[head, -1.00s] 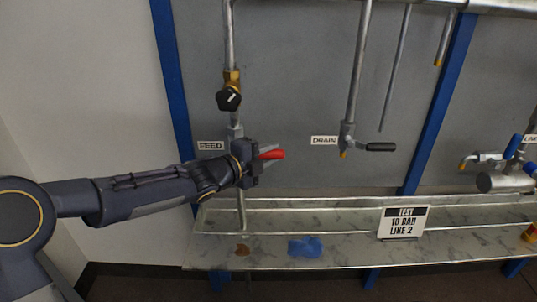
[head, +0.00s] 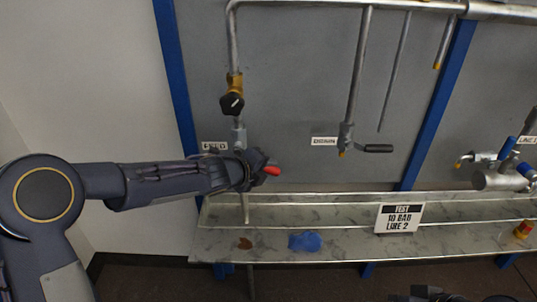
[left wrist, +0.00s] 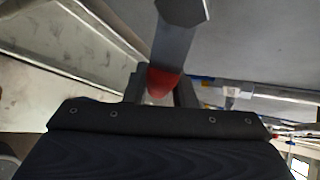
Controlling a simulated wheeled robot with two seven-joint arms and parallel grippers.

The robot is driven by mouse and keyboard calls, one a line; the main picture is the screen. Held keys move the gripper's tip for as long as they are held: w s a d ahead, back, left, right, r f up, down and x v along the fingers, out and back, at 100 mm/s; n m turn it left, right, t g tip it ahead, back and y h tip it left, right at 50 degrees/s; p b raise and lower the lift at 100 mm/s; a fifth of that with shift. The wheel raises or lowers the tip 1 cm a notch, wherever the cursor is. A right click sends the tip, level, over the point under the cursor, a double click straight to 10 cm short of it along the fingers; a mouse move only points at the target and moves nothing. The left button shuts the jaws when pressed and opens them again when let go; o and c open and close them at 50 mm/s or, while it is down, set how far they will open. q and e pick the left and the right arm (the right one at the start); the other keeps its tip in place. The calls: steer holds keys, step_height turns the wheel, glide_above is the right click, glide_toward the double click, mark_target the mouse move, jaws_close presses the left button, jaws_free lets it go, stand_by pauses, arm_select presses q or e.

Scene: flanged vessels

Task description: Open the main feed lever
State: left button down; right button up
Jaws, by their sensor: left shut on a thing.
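The feed lever has a red-tipped handle (head: 272,171), just right of the vertical pipe under the FEED label (head: 214,146). My left gripper (head: 258,169) is at this handle and hides most of the lever and part of its valve. In the left wrist view, the lever's grey flat arm (left wrist: 172,45) runs down to the red grip (left wrist: 163,82), which sits between the two fingers of my left gripper (left wrist: 161,90). The gripper is shut on it. A dark part (head: 430,293) at the bottom edge of the head view may be my right gripper; its jaws are not readable.
A brass fitting with a black knob (head: 232,103) sits on the pipe above. The drain valve's black handle (head: 378,148) is to the right. Below is a marbled shelf (head: 350,245) with a blue patch (head: 304,242) and a sign (head: 399,218). Blue uprights frame the grey panel.

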arm_select(q)
steer(key=shift+a+f+m+g+y+p, duration=0.3)
steer(key=shift+a+f+m+y+p, duration=0.25)
steer(key=shift+f+m+y+p, duration=0.35)
steer(key=a+f+m+y+p, duration=0.2)
steer(key=a+m+y+p, duration=0.1)
steer(key=a+y, duration=0.3)
steer(key=shift+a+f+y, duration=0.3)
steer(key=shift+f+y, duration=0.05)
steer(key=shift+y, duration=0.45)
steer(key=shift+a, duration=0.1)
steer(key=c, duration=1.2)
jaws_free()
